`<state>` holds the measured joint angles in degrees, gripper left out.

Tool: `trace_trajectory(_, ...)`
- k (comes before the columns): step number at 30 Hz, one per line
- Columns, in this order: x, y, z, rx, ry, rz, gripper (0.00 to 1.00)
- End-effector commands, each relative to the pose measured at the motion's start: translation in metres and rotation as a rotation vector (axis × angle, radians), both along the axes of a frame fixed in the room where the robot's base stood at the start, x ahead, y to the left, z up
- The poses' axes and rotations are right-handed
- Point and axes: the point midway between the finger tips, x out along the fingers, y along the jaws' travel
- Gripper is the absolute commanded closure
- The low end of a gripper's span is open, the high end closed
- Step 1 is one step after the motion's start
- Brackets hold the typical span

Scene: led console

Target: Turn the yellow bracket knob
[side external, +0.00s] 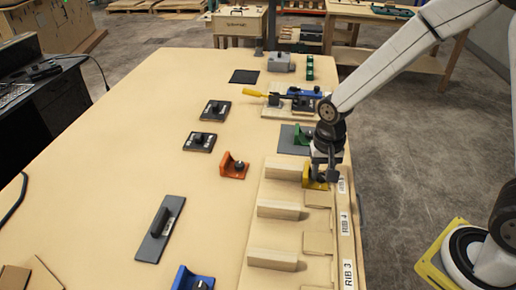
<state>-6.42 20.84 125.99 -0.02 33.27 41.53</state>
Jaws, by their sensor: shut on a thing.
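The yellow bracket (309,177) stands on the right part of the table, at the far end of the wooden rib fixture. My gripper (331,178) points down at the bracket's right side. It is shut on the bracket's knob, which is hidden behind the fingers. Only the left part of the yellow bracket shows.
An orange bracket (233,167) stands to the left, a blue bracket (192,279) at the near edge, and a green bracket (303,136) just behind my gripper. Wooden blocks (279,209) lie in front. The table's left middle (120,150) is clear.

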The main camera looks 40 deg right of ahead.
Motion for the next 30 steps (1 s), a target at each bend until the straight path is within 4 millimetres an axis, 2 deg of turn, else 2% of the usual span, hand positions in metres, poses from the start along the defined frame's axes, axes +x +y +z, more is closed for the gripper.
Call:
trace_trajectory(21,0.0028,0.001,0.0026,0.004,-0.009,-0.673,1.0)
trace_trajectory(30,0.0031,0.0009,0.0028,0.004,-0.009,-0.87,1.0)
